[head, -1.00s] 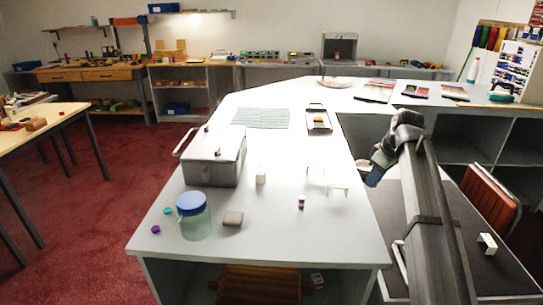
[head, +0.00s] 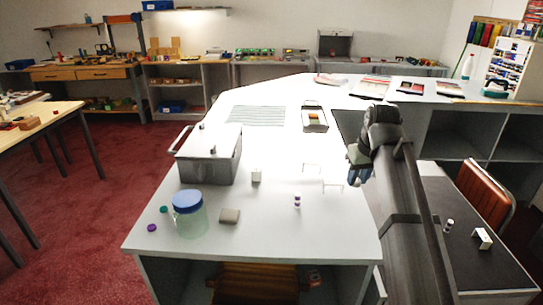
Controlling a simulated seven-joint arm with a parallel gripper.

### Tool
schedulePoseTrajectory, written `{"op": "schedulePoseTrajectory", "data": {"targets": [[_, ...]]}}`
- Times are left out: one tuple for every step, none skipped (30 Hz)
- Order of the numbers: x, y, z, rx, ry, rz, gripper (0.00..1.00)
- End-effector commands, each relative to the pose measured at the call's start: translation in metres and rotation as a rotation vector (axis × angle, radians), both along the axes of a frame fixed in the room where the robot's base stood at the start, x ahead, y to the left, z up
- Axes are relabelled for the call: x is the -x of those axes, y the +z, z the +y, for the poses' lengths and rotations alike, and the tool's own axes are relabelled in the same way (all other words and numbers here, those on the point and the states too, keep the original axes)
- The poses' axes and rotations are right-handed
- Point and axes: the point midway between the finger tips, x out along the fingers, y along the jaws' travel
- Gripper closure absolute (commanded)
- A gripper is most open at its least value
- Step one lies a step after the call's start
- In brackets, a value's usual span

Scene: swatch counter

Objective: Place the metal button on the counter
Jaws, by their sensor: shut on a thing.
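The light grey counter (head: 270,240) runs from the front toward the back wall. My gripper (head: 354,179) hangs at the counter's right edge, right of two small white wire stands. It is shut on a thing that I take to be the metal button. The button itself cannot be made out, as the fingers are small and dark here. I see no metal button lying on the counter top.
On the counter are a grey metal box (head: 209,160), a blue-lidded jar (head: 190,215), a small white bottle (head: 256,175), a grey-brown block (head: 229,216), a purple-white cylinder (head: 297,200) and wire stands (head: 333,187). The front right counter is clear.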

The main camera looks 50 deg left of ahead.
Motion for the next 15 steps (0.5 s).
{"op": "schedulePoseTrajectory", "data": {"targets": [[0.000,0.000,0.000,0.000,-0.012,-0.001,1.00],[0.000,0.000,0.000,0.000,-0.017,0.000,1.00],[0.000,0.000,0.000,0.000,-0.021,0.000,1.00],[0.000,0.000,0.000,0.000,-0.023,-0.001,1.00],[0.000,-0.001,0.000,0.000,-0.024,-0.001,1.00],[0.000,-0.003,0.000,0.001,-0.024,0.000,1.00],[0.000,-0.005,0.000,0.001,-0.024,0.000,1.00],[0.000,-0.007,0.000,0.001,-0.023,0.001,1.00],[0.000,-0.011,-0.001,0.002,-0.023,0.001,1.00],[0.001,-0.015,-0.001,0.002,-0.023,0.002,1.00],[0.001,-0.020,-0.001,0.002,-0.023,0.002,1.00],[0.001,-0.026,-0.001,0.003,-0.022,0.001,1.00],[0.001,-0.030,-0.001,0.002,-0.022,0.001,1.00],[0.001,-0.036,-0.001,0.003,-0.022,0.001,1.00],[0.001,-0.043,-0.001,0.003,-0.022,0.003,1.00]]}}
